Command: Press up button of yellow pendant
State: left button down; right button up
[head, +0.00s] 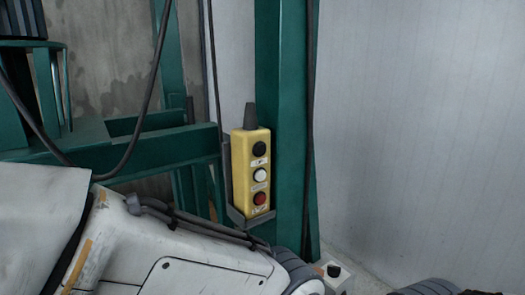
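The yellow pendant (240,170) stands upright in a dark holder (236,216) against a green post, near the middle of the head view. Its front has a black button (259,149) at the top, a white button (260,175) in the middle and a red button (260,198) at the bottom. Small labels sit below the buttons, too small to read. My white left arm crosses the lower left, below and in front of the pendant, apart from its buttons in the picture. Neither gripper's fingers show.
A green post (282,90) rises behind the pendant, with dark cables along it. Green frame beams (150,150) and a hanging cable fill the left. A pale panelled wall (420,130) covers the right, with open room before it.

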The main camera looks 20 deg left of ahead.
aim_at(260, 149)
jog(key=z, duration=0.7)
jog(key=k, duration=0.75)
jog(key=u, duration=0.8)
